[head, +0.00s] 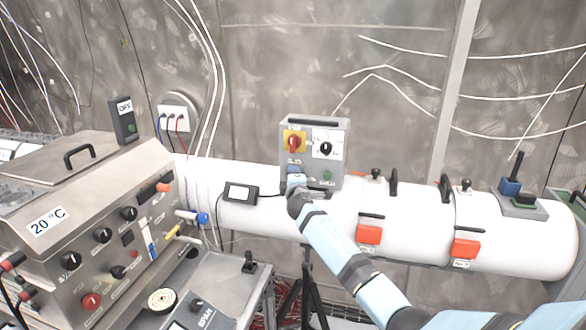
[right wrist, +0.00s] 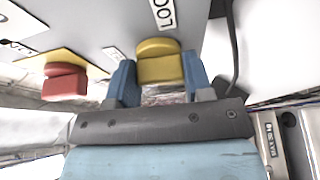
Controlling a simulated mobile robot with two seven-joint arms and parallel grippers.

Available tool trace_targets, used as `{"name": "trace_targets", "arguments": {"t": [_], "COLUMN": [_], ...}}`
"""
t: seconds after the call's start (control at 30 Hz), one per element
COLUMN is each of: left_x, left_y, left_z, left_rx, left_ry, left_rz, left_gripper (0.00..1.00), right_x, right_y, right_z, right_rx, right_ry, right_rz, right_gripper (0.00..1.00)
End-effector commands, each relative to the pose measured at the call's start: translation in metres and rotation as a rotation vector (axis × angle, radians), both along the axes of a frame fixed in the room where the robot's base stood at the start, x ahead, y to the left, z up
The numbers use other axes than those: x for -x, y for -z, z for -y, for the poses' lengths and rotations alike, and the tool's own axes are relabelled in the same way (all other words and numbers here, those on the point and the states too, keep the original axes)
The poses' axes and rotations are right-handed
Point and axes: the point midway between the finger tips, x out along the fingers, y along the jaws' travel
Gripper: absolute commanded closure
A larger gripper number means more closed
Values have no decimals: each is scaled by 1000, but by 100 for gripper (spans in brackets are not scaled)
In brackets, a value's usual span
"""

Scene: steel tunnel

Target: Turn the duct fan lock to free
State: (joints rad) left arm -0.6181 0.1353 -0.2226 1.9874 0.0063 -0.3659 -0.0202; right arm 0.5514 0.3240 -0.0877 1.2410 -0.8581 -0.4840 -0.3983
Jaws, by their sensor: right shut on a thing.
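The grey control box (head: 338,178) stands behind the white duct in the head view. On its face are a red knob on a yellow plate (head: 294,142) and a black knob on a white dial (head: 326,148). My right gripper (head: 294,172) is at the box's lower left and hides what it holds there. In the right wrist view its blue fingers (right wrist: 159,78) are shut on the sides of a yellow knob (right wrist: 158,62). A partly cut-off label is beside that knob. The red knob (right wrist: 64,82) also shows there, apart from the fingers. My left gripper is not in view.
The white duct (head: 262,208) runs across, with orange-red latches (head: 368,234) and small black levers on it. A small black display box (head: 241,193) sits on its left part. A steel console (head: 120,225) with many knobs stands at left. A green button (head: 327,175) is close right of my gripper.

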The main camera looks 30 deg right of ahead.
Motion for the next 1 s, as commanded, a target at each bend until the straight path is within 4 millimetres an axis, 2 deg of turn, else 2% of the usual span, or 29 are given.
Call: {"name": "trace_targets", "arguments": {"t": [0.03, 0.2, 0.67, 0.7, 0.77, 0.8, 1.0], "left_x": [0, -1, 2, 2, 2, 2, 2], "left_y": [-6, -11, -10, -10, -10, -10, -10], "left_z": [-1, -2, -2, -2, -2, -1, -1], "left_rx": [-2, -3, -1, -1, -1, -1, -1], "left_ry": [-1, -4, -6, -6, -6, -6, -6], "left_rz": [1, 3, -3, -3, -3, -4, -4], "left_gripper": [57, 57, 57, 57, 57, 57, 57], "right_x": [0, 0, 0, 0, 0, 0, 0], "right_y": [-1, 1, 2, 2, 2, 2, 1], "right_z": [0, 0, 0, 0, 0, 0, 0], "right_rx": [8, 30, 36, 36, 37, 36, 35], "right_ry": [0, 0, 0, 0, 0, 0, 0], "right_rz": [-14, -39, -45, -45, -45, -44, -43], "right_gripper": [77, 77, 77, 44, 30, 28, 28]}}
